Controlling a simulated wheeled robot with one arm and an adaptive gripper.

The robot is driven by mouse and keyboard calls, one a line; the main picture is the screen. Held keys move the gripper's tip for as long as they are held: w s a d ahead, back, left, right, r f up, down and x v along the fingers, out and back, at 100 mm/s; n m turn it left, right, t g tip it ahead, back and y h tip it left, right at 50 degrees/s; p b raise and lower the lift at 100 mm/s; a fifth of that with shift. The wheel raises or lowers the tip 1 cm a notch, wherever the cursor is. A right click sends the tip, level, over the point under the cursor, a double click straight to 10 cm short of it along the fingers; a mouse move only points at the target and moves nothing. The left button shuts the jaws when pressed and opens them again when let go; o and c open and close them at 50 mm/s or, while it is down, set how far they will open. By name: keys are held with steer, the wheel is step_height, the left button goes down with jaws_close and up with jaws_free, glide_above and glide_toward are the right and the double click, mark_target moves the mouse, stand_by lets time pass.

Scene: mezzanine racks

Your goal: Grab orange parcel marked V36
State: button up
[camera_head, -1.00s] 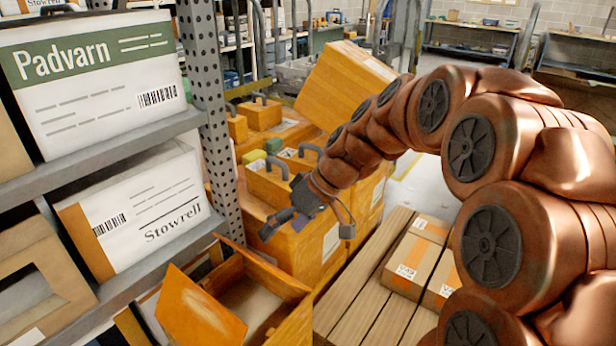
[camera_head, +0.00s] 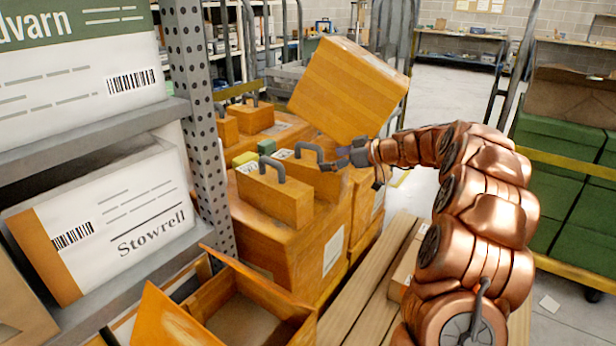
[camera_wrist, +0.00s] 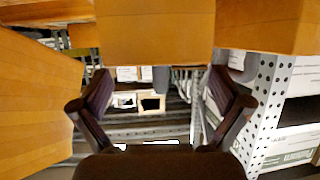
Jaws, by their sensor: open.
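I cannot read V36 on any orange parcel. A large orange box (camera_head: 348,88) leans tilted on the stack in the head view. Orange cases with grey handles (camera_head: 272,200) stand on a bigger orange box (camera_head: 290,250) below it, and a pale label shows on that box's side. My gripper (camera_head: 338,166) is open and empty at the right end of the handled cases, just under the tilted box. In the wrist view my gripper (camera_wrist: 163,92) has its fingers spread, with an orange box face (camera_wrist: 155,30) above and beyond them; I cannot tell which box.
An open orange box (camera_head: 225,310) lies at the front. Wooden planks (camera_head: 365,295) lie below my arm. Green crates (camera_head: 560,190) on a cart stand at right.

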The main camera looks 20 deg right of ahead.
mark_target(309, 161)
steer(key=shift+p+x, duration=0.6)
steer(key=shift+x, duration=3.2)
steer(key=shift+r, duration=0.1)
steer(key=c, duration=1.8)
steer(key=shift+c, duration=0.4)
steer(key=shift+r, duration=0.2)
